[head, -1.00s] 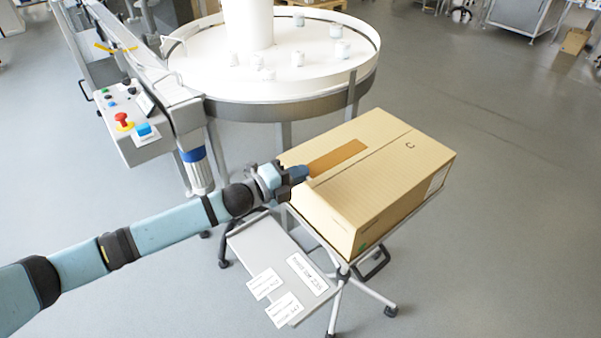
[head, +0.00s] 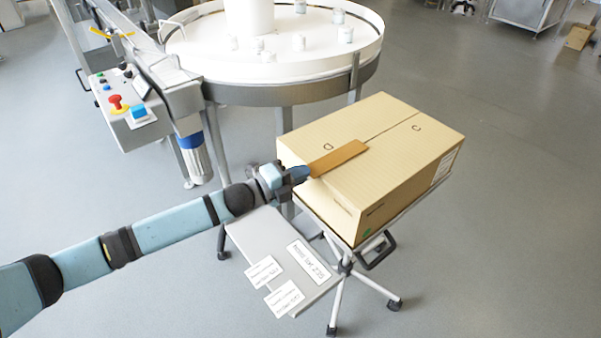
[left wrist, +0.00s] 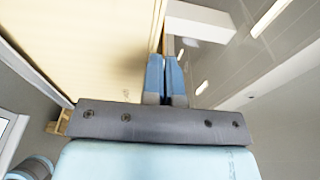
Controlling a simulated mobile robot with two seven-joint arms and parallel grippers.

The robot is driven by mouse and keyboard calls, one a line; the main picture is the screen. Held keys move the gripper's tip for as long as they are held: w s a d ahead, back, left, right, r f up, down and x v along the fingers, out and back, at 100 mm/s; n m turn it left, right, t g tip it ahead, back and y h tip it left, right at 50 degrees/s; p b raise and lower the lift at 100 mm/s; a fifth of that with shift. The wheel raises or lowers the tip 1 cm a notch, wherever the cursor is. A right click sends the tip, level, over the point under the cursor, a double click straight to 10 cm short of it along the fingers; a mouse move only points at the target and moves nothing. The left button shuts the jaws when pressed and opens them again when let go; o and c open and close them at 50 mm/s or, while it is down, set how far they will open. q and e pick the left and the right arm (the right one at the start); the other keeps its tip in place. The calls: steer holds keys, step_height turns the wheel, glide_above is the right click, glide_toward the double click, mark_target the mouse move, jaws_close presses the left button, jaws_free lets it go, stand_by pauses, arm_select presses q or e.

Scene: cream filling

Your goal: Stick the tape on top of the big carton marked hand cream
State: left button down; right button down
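The big carton (head: 400,150) is closed, tan cardboard, with a seam across its top. I cannot read its print. The tape (head: 340,158) is a flat brown strip at the carton's top, over the line of the seam. I cannot tell whether it touches the cardboard. My left gripper (head: 304,174) is at the carton's left edge, shut on the strip's near end. In the left wrist view, its blue fingers (left wrist: 166,78) are close together with the thin edge of the strip between them, beside the carton (left wrist: 80,45). My right gripper is not in view.
The carton stands on a wheeled stand (head: 342,282) with a grey shelf (head: 250,235) bearing white labels. Behind is a round white turntable (head: 290,68) with several small jars. A control box with a red button (head: 117,103) is at the left.

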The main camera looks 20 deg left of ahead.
arm_select(q)
steer(key=c, duration=1.3)
jaws_free()
steer(key=v, duration=1.4)
